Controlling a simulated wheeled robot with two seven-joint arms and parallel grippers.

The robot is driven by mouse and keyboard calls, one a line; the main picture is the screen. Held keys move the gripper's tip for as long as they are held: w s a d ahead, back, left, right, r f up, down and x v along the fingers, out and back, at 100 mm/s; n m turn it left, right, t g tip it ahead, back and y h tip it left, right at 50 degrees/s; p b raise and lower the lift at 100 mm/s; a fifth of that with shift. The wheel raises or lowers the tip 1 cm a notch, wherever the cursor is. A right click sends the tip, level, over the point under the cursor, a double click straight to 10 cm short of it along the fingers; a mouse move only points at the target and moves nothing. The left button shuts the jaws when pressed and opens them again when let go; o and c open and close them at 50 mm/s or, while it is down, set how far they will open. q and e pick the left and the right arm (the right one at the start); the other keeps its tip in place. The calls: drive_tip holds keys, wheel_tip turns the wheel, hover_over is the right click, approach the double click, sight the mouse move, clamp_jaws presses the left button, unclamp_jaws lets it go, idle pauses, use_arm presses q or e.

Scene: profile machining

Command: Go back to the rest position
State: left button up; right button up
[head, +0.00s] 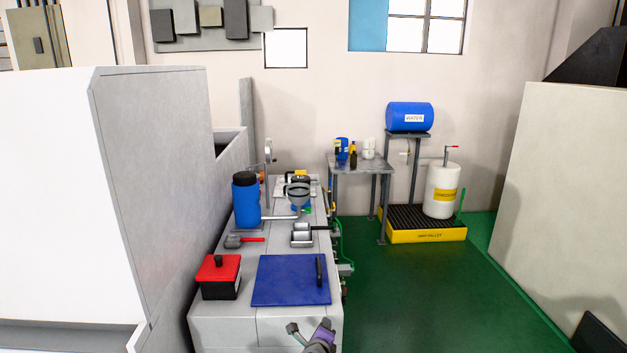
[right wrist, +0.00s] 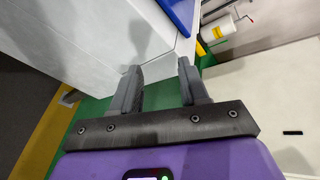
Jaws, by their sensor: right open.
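My right gripper (head: 293,328) shows at the bottom of the head view, low in front of the near end of the grey bench (head: 225,324). In the right wrist view, its two grey fingers (right wrist: 160,88) stand apart with nothing between them. They point toward the bench side and the green floor. My left gripper is in neither view.
On the bench are a blue mat (head: 285,283), a red-lidded black box (head: 220,278), a blue container (head: 246,203), a funnel (head: 297,192) and metal scoops. A large white cabinet (head: 150,150) stands left.

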drive_tip(key=s+d+f+n+g+y+p, duration=0.1)
drive_tip(key=s+d+f+n+g+y, duration=0.15)
drive_tip(key=s+f+n, duration=0.45)
drive_tip(key=s+d+f+n+g+y+p, duration=0.1)
drive_tip(key=s+d+f+n+g+p, duration=0.15)
drive_tip(key=s+f+n, duration=0.4)
drive_tip(key=s+f+n+g, duration=0.1)
drive_tip(key=s+n+g, duration=0.1)
drive_tip(key=s, duration=0.8)
drive_tip(key=s+d+f+n+g+y, duration=0.1)
drive_tip(key=s+n+g, duration=0.2)
drive_tip(key=s, duration=0.7)
drive_tip(key=s+d+f+n+g+y+p, duration=0.1)
drive_tip(key=s+n+g, duration=0.2)
drive_tip(key=s, duration=0.8)
drive_tip(key=shift+d+f+n, duration=0.15)
drive_tip(key=shift+f+n, duration=0.15)
drive_tip(key=shift+n, duration=0.05)
